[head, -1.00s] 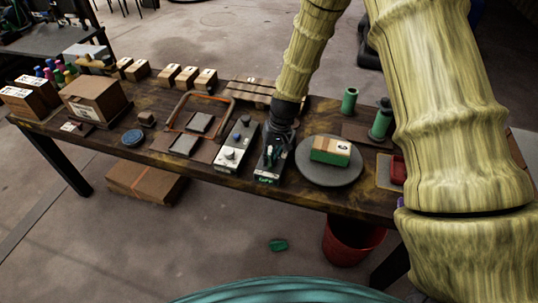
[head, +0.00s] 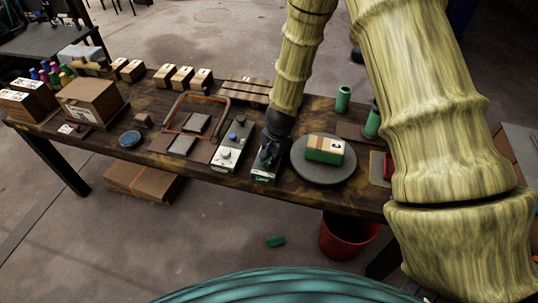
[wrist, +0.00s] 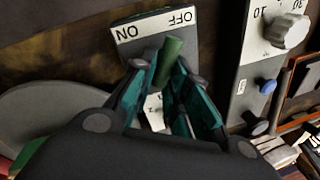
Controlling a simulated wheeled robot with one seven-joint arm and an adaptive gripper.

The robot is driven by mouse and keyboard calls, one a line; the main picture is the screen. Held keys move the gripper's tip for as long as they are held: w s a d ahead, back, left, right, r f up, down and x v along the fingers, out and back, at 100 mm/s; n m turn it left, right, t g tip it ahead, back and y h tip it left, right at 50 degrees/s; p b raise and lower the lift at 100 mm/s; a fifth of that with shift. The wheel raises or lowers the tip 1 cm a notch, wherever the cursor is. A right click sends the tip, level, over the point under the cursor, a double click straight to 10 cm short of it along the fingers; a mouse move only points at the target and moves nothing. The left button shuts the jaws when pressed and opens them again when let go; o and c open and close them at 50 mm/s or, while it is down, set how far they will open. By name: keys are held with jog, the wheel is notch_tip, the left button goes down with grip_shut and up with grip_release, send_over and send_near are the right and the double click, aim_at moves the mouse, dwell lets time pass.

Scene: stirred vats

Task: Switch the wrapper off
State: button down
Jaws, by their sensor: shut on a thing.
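The wrapper's switch box (head: 263,174) is a small pale-topped box at the table's front edge, left of the turntable. In the wrist view its label plate (wrist: 128,50) carries the words ON at left and OFF at right, seen upside down. A green lever (wrist: 171,55) rises from the box, its tip showing between the two words. My gripper (wrist: 166,75) is shut on the lever, with teal fingers on either side of it. In the head view my gripper (head: 268,152) is over the box and hides most of the lever. The lever's base is partly hidden by the fingers.
The grey turntable (head: 316,176) bears a green-banded carton (head: 325,149) close to the right of my gripper. A control box with a knob (head: 229,150) stands close on the left. Green rolls (head: 343,99) stand behind. A red bin (head: 345,238) is below the table.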

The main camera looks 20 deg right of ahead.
jog(key=shift+s+r+m+h+p, duration=0.1)
jog(key=shift+m+h+p, duration=0.3)
jog(key=shift+m, duration=1.1)
jog(key=shift+d, duration=0.1)
jog(key=c, duration=1.4)
grip_release()
jog(key=shift+c, duration=0.2)
jog(key=shift+s, duration=0.1)
notch_tip(320, 180, up, 12)
jog(key=s, duration=0.2)
jog(key=shift+d+f, duration=0.2)
jog(key=shift+s+f, duration=0.1)
jog(key=shift+s, duration=0.05)
